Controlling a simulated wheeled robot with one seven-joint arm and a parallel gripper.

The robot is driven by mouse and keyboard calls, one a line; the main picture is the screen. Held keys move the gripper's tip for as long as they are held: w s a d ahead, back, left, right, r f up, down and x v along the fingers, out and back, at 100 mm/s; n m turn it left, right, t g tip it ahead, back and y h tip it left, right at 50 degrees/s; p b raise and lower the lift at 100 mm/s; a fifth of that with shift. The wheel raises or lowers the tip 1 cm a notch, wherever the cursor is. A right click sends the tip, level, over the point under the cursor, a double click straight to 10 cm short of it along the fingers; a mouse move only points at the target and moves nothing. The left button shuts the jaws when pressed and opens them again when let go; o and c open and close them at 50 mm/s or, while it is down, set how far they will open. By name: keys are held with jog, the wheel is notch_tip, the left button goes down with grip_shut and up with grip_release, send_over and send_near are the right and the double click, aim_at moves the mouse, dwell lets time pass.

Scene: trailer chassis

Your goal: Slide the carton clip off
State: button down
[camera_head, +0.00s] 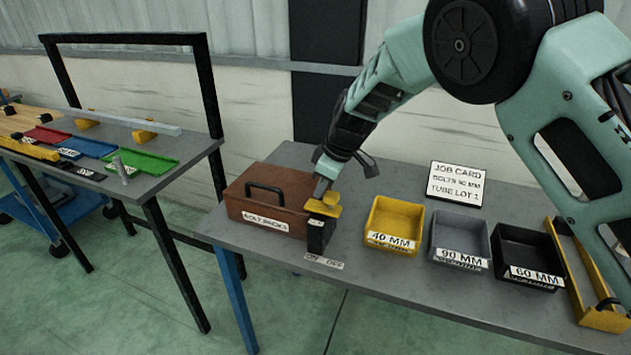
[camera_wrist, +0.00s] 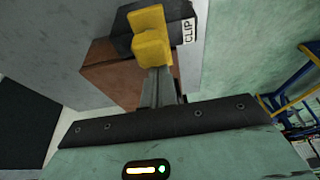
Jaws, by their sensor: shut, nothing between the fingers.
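The yellow clip piece (camera_head: 326,205) sits on top of a small black block (camera_head: 318,238) on the bench. In the wrist view the yellow piece (camera_wrist: 150,35) lies just past my fingertips, and the black block (camera_wrist: 122,45) carries a label reading CLIP. My gripper (camera_head: 321,187) points down at the yellow piece from above, its fingers shut and empty. In the wrist view the fingertips (camera_wrist: 160,78) overlap the yellow piece's near end; I cannot tell whether they touch it. A brown carton (camera_head: 268,195) with a black handle stands directly left of the block.
An ON OFF label (camera_head: 324,261) lies on the bench in front of the block. To the right stand a yellow bin (camera_head: 394,226), a grey bin (camera_head: 460,240) and a black bin (camera_head: 527,258). A job card (camera_head: 457,184) stands behind them. The bench's front edge is close.

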aim_at(336, 195)
jog(key=d+b, duration=0.2)
jog(key=d, duration=0.1)
jog(key=shift+s+f, duration=0.15)
jog(key=shift+s, duration=0.25)
jog(key=shift+s+d+b, duration=0.3)
jog(key=shift+d, duration=0.15)
